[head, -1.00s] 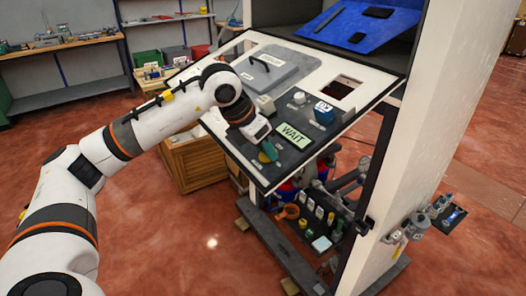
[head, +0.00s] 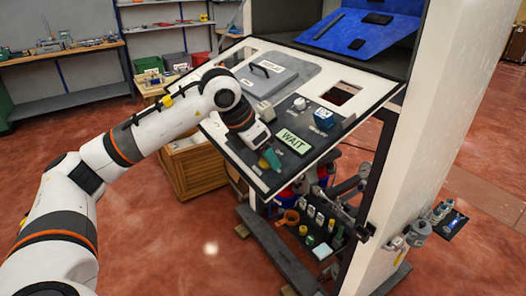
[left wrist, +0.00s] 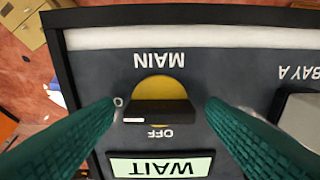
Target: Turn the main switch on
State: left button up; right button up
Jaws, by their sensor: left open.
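The main switch (left wrist: 158,100) shows in the left wrist view as a black bar handle across a yellow disc, with the labels MAIN and OFF upside down around it. The bar lies level in that picture, with a white mark at its left end. My left gripper (left wrist: 160,108) is open, its two green fingers at either side of the bar; I cannot tell whether they touch it. In the head view my left gripper (head: 268,160) is low over the near corner of the tilted panel, hiding most of the switch. My right gripper is not in view.
A lit WAIT display (head: 293,140) is beside the switch on the panel. A white knob (head: 299,103), a blue block (head: 324,115) and a grey lid with a handle (head: 275,75) are farther up it. A white post (head: 435,120) stands on the right.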

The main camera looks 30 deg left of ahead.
pick_arm(q)
jog(key=b+v, duration=0.2)
jog(key=v, duration=1)
dwell(0.4)
